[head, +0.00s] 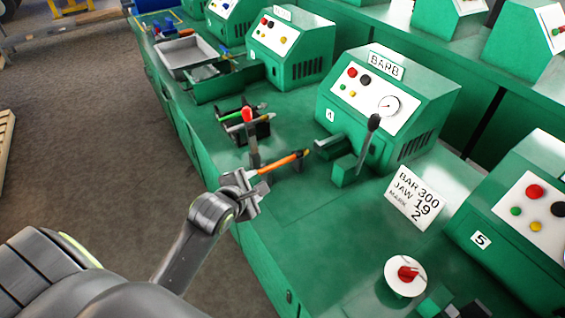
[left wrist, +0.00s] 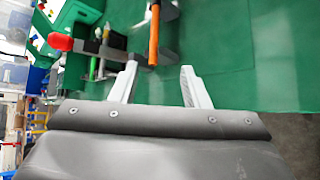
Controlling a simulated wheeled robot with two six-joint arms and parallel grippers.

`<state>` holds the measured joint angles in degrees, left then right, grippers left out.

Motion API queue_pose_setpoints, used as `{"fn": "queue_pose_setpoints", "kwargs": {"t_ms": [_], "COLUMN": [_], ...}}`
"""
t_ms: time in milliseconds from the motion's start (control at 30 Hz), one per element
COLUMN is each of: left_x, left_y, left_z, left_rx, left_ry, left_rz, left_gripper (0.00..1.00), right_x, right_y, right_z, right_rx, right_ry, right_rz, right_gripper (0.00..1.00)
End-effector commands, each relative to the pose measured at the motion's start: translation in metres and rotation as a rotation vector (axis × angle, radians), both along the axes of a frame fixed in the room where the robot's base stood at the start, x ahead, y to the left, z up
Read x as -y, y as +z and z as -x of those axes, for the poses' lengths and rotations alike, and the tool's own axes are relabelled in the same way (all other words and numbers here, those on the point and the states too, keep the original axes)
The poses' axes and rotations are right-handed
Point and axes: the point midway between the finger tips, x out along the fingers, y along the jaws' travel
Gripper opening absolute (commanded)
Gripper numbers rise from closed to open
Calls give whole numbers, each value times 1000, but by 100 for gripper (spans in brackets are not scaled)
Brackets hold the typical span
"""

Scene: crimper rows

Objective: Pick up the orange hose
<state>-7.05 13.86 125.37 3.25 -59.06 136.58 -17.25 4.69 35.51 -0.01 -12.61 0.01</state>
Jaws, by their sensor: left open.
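The orange hose (head: 281,163) is a thin orange stick with a dark end towards the machine. In the head view it lies slantwise just beyond my left gripper (head: 257,193). In the left wrist view the hose (left wrist: 154,35) runs upright in the picture, ahead of the gap between my open fingers (left wrist: 159,70). Nothing is between the fingertips, and the hose looks a little apart from them. What bears the hose's near end is partly hidden by my gripper. My right gripper is not in view.
A grey lever with a red knob (head: 247,115) stands close beside the hose. A black rack (head: 257,130) with a green hose (head: 240,113) is behind it. The BARB machine (head: 385,110) with its lever stands to the right. Green bench top (head: 300,225) is clear in front.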

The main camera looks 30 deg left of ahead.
Motion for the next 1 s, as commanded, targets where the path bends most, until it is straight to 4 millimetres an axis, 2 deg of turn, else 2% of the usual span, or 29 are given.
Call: {"fn": "queue_pose_setpoints", "kwargs": {"t_ms": [167, 700, 1000], "left_x": [-1, -8, -10], "left_y": [-3, -45, -58], "left_z": [-12, -85, -106], "left_rx": [10, 8, 9], "left_ry": [12, 12, 11], "left_rz": [24, 23, 22], "left_gripper": [42, 42, 42], "right_x": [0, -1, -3], "right_y": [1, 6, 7], "right_z": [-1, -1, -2], "right_rx": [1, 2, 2], "right_ry": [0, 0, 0], "right_rz": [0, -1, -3], "right_gripper": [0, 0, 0]}}
